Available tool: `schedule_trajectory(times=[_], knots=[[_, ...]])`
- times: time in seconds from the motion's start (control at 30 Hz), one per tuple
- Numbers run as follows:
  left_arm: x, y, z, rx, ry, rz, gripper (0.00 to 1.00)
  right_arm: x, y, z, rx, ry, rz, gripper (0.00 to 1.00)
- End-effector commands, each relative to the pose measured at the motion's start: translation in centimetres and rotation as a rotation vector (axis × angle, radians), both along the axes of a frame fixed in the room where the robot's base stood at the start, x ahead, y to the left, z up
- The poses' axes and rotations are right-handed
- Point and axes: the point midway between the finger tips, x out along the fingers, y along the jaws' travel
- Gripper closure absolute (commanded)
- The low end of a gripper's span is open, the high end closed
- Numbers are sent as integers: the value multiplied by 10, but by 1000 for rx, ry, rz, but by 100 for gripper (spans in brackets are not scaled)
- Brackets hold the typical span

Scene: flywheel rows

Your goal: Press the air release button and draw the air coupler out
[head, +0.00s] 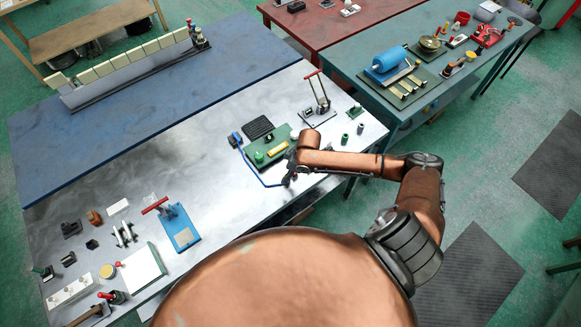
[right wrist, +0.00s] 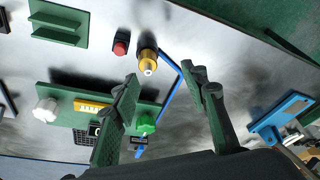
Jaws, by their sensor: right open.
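In the right wrist view, a brass coupler (right wrist: 148,52) with a pale tip stands near the picture's top middle. A red button-like piece (right wrist: 121,42) sits just left of it. A blue hose (right wrist: 171,86) runs beside the coupler; its join to the coupler is not clear. My right gripper (right wrist: 163,77) is open, its two dark fingers apart with nothing between them, and the coupler shows beyond the fingertips. In the head view, my right gripper (head: 290,174) is at the workbench's near edge, by the end of the blue hose (head: 262,181), hiding the coupler area. My left gripper is not in view.
A green board (head: 268,154) with knobs and a yellow strip lies close to the gripper; its green knob (right wrist: 146,124) shows behind the left finger. A red-handled clamp (head: 318,98) stands further back.

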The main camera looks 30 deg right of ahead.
Motion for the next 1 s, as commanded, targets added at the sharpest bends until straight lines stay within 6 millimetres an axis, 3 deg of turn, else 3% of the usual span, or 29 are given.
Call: schedule_trajectory(times=[0.17,0.63,1.0], knots=[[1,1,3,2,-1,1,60,8,-16,4,-16,12,-13,59],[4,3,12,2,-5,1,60,22,-6,-55,-16,11,-13,59],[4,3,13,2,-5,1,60,24,-4,-67,-15,10,-12,59]])
